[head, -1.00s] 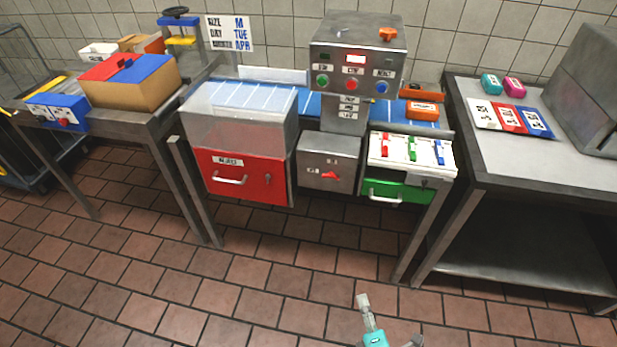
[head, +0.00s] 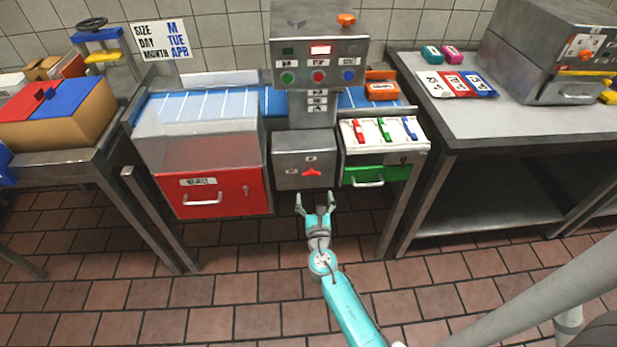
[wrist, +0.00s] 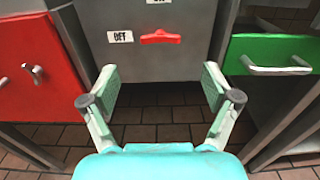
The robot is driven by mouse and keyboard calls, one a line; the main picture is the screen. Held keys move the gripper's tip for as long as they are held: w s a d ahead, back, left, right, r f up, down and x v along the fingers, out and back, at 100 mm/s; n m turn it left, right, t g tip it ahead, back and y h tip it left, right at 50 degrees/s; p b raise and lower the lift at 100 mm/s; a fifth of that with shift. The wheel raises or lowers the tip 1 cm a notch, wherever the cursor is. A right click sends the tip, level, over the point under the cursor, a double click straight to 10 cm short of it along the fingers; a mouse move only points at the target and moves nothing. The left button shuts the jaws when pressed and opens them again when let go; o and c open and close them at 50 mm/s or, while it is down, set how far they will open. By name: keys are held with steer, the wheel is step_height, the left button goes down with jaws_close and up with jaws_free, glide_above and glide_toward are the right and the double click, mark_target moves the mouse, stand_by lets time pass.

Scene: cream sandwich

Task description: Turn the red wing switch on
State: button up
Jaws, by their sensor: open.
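The red wing switch (head: 312,173) sits on the front of a grey metal box (head: 289,151) below the control column. In the wrist view the switch (wrist: 161,37) lies level, with one end toward an OFF label (wrist: 120,37) on its left. Another label above it is cut off at the top edge. My gripper (head: 314,197) is open and empty, in front of and a little below the switch, not touching it. In the wrist view its fingers (wrist: 160,82) are spread wide, with the switch beyond and above the gap between them.
A red drawer (head: 225,194) is left of the box and a green drawer (head: 376,175) with a white handle is right of it. Above stands a control panel (head: 319,61) with several buttons. Table legs flank the space below. The tiled floor (head: 240,300) is clear.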

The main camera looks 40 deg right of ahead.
mark_target(312, 176)
steer(key=x, duration=0.8)
steer(key=shift+w+d, duration=0.2)
steer(key=shift+d, duration=0.05)
steer(key=c, duration=1.1)
steer(key=shift+c, duration=0.2)
